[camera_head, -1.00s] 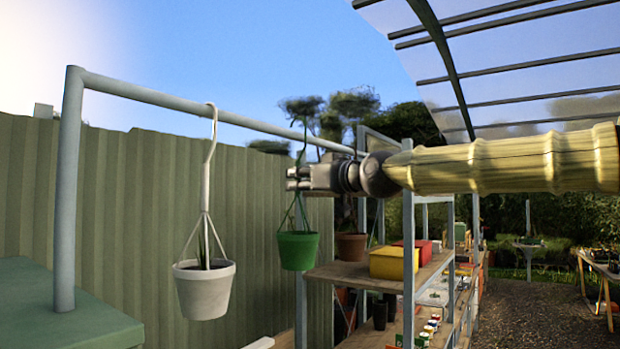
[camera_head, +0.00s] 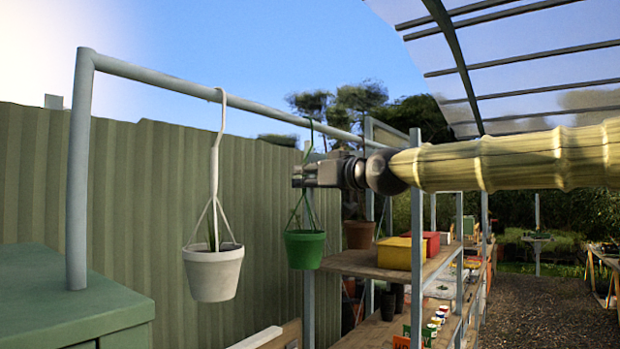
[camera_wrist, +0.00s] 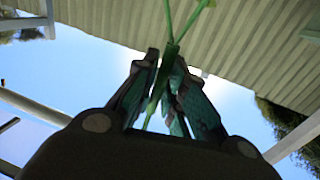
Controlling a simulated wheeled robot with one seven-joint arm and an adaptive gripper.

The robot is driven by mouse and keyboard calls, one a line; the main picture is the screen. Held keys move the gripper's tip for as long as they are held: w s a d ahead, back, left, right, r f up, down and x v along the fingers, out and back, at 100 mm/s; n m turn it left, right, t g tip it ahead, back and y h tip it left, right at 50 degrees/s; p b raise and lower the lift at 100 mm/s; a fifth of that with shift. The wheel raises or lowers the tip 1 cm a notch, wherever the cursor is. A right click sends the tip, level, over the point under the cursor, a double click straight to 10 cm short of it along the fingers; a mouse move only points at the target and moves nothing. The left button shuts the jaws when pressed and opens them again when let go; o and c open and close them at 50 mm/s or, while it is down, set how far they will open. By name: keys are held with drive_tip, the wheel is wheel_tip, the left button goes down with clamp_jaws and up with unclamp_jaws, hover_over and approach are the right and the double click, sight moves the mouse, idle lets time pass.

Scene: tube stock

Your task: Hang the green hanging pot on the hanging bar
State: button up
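The green hanging pot (camera_head: 305,250) hangs upright below my gripper (camera_head: 304,174) in the head view. My gripper is shut on its green stem (camera_wrist: 172,65), which runs between the two fingers in the wrist view. A white hanging pot (camera_head: 212,276) hangs from the same bar, to the left of the green one.
A green cabinet (camera_head: 60,290) stands by the bar's left post (camera_head: 79,180). Wooden shelves (camera_head: 345,262) at the right hold a brown pot (camera_head: 359,234) and a yellow box (camera_head: 402,253). A corrugated fence (camera_head: 150,180) is behind the bar. The bar is clear between the two pots.

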drive_tip(key=o, duration=0.3)
